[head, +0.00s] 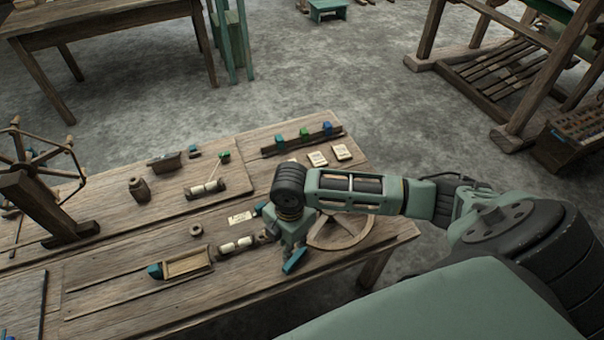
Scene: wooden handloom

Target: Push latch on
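I cannot pick out a latch for certain in the head view. A small stand holding a white spool (205,188) has an upright lever with a green knob (224,157) at its right end. My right arm reaches in from the right over the workbench (120,305). My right gripper (282,250) points down near the bench's front right part, beside white bobbins (235,247) and a round wooden wheel (345,238). One teal finger shows clearly; the other is largely hidden, so its opening is unclear. I see nothing held. My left gripper is out of view.
A wooden boat-shaped shuttle (188,264) with a teal tip lies left of the bobbins. A rack with coloured blocks (304,137) and paper cards (341,151) lie behind my arm. A spoked winder (40,200) stands at left.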

